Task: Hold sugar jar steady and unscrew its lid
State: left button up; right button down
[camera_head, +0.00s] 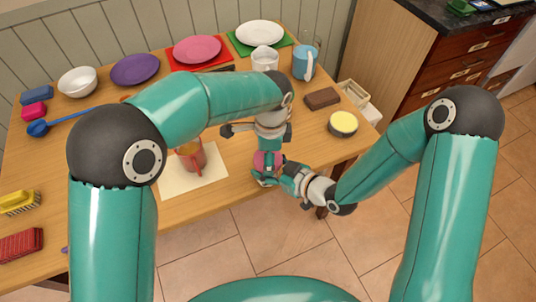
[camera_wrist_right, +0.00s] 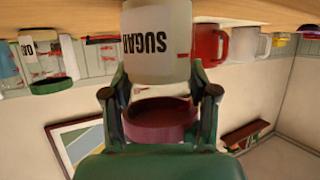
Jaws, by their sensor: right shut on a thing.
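The sugar jar (camera_wrist_right: 157,45) appears upside down in the right wrist view, with pale contents and a SUGAR label. In the head view the right gripper (camera_head: 266,178) is at the table's front edge, just below the pinkish lid (camera_head: 268,158). My left gripper (camera_head: 270,141) reaches down from above to the lid; its fingers are too small and hidden to read.
Plates, a bowl (camera_head: 77,82) and a blue mug (camera_head: 305,63) line the back.

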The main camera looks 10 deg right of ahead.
pick_arm(q)
jog(key=shift+r, duration=0.1)
jog(key=shift+r, duration=1.05)
